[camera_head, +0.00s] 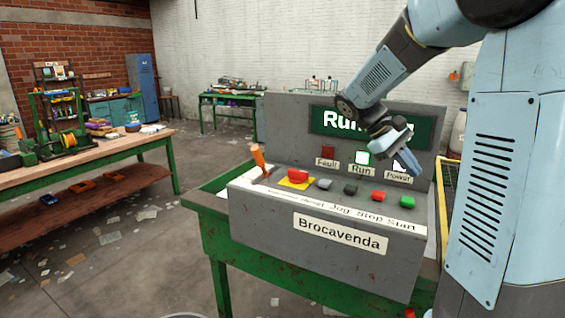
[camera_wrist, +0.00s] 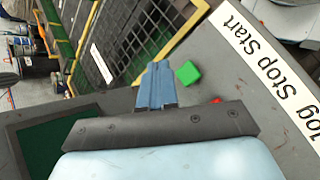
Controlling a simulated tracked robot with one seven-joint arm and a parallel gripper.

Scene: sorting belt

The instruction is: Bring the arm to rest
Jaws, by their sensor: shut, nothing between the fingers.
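My gripper (camera_head: 408,161) is shut and empty. In the head view it hangs in front of the upright back of a grey control console (camera_head: 258,210), above the red and green buttons at the right of its panel. In the wrist view the shut fingers (camera_wrist: 156,85) point toward the console's right edge, beside the green button (camera_wrist: 188,73). The red button is mostly hidden there behind my gripper. My arm (camera_head: 375,75) is bent, reaching from the upper right down to the console.
The console stands on a green table (camera_head: 205,202). Its panel has an orange-handled lever (camera_head: 259,158), a red button on yellow (camera_head: 297,178) and lamps; the Run lamp (camera_head: 362,158) is lit. A display (camera_head: 330,121) is partly hidden by my arm.

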